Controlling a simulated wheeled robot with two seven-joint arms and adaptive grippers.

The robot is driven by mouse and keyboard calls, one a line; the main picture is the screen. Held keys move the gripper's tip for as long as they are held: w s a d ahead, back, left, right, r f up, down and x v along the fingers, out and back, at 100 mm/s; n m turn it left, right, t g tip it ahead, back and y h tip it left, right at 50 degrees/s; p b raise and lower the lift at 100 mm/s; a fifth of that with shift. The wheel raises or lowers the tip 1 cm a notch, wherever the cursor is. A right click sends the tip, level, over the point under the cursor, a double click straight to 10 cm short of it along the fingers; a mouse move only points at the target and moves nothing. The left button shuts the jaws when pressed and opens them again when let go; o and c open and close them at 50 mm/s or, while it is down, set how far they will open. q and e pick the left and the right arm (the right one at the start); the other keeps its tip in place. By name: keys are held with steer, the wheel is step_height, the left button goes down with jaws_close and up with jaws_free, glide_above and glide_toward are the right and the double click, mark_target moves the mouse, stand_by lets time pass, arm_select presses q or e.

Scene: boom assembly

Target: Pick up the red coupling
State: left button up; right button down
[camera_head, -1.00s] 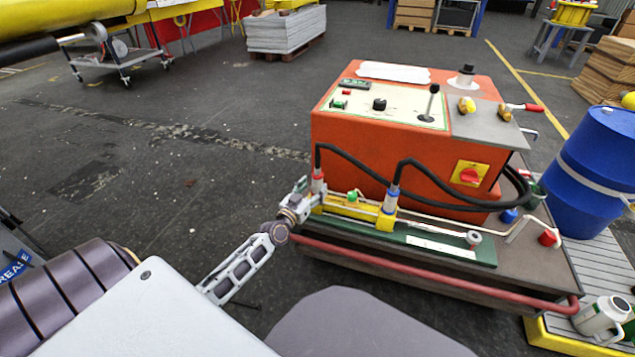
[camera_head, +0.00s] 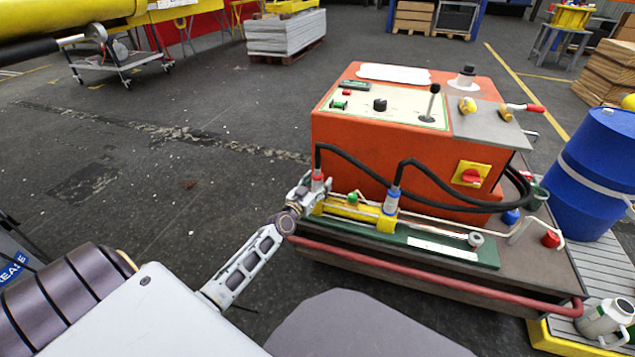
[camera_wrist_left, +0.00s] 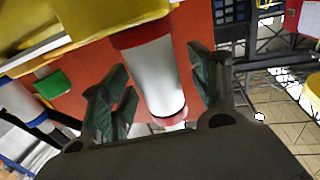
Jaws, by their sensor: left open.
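The red coupling (camera_head: 317,178) stands upright at the left end of a yellow block (camera_head: 352,210), with a black hose from its top. In the left wrist view, the coupling (camera_wrist_left: 154,72) has a white sleeve with red bands at both ends. My left gripper (camera_head: 307,188) is at the coupling, reaching in from the left. In the left wrist view its dark green finger pads (camera_wrist_left: 160,78) are spread, one on each side of the sleeve, with gaps visible. A blue-banded coupling (camera_head: 391,200) stands further right on the block. My right gripper is not in view.
The orange power unit (camera_head: 400,150) rises just behind the couplings. A green button (camera_head: 353,198) sits between them. A red rail (camera_head: 430,275) runs along the cart's front. A blue barrel (camera_head: 590,170) stands at right.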

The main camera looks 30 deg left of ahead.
mark_target(318, 168)
arm_select(q)
steer(key=shift+c, duration=0.4)
jaws_close()
steer(key=shift+r, duration=0.25)
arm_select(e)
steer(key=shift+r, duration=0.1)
